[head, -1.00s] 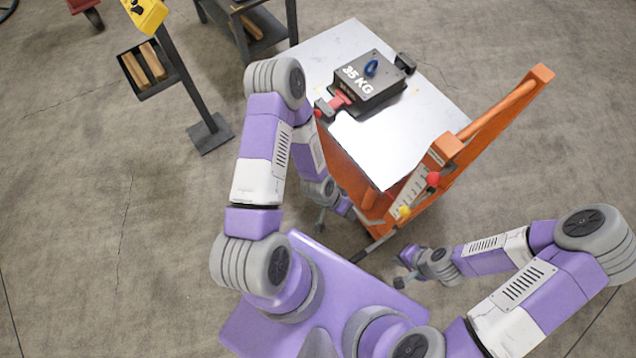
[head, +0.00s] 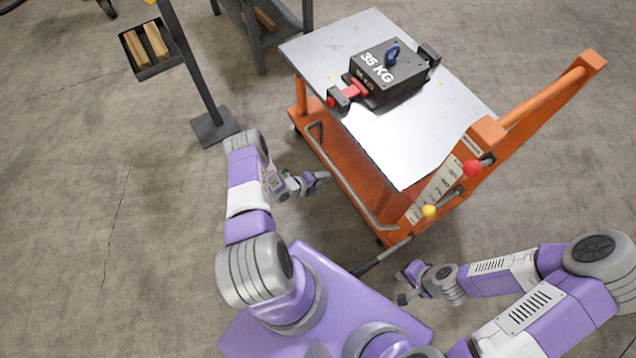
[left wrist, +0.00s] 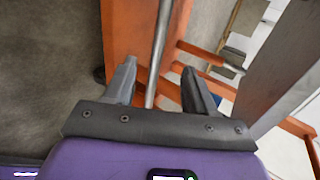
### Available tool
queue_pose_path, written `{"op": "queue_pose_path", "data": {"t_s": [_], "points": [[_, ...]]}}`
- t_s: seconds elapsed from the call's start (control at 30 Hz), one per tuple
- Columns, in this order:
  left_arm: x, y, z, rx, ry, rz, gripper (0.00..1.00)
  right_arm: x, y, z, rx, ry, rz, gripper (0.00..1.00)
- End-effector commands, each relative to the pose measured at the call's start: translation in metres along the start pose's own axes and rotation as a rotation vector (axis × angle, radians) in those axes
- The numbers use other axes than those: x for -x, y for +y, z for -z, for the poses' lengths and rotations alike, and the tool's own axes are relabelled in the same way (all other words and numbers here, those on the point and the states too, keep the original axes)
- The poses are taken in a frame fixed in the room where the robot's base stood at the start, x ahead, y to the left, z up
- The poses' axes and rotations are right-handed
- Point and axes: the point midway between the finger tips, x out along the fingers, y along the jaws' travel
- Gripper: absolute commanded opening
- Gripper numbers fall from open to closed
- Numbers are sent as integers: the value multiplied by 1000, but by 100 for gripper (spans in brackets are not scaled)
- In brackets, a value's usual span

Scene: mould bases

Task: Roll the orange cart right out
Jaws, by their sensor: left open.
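The orange cart (head: 358,172) stands in front of me, right of centre in the head view, with a grey metal top (head: 400,140) and an upright orange push handle (head: 545,95) on its right. A grey bar (head: 338,172) runs along its near left side. My left gripper (head: 322,178) is open beside this bar. In the left wrist view the bar (left wrist: 158,50) passes between the two spread fingers (left wrist: 160,85), with gaps on both sides. My right gripper (head: 403,284) is low by the cart's near corner, its fingers apart and empty.
A black 35 KG weight (head: 385,75) with a blue ring rests on the cart top. A red-and-black clamp (head: 350,92) is beside it. A dark post stand (head: 215,125) with a wood-filled tray (head: 150,50) and a dark table (head: 262,25) stand behind. Floor left is clear.

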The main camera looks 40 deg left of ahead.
Motion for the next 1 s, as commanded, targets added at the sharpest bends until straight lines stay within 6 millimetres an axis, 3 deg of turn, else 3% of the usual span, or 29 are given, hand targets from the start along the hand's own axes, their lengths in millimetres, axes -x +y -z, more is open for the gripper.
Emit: {"op": "queue_pose_path", "data": {"t_s": [0.53, 0.73, 1.0], "points": [[-83, 4, 1, 1, 1, -1, 55, -57, 21, 2, 0, -1, 0, 0], [-98, 1, 1, 3, 1, -3, 55, -51, 19, 2, 0, 0, 0, 0], [-103, 1, 0, 5, 0, -3, 55, -51, 19, 2, 0, 0, 0, 0]]}}
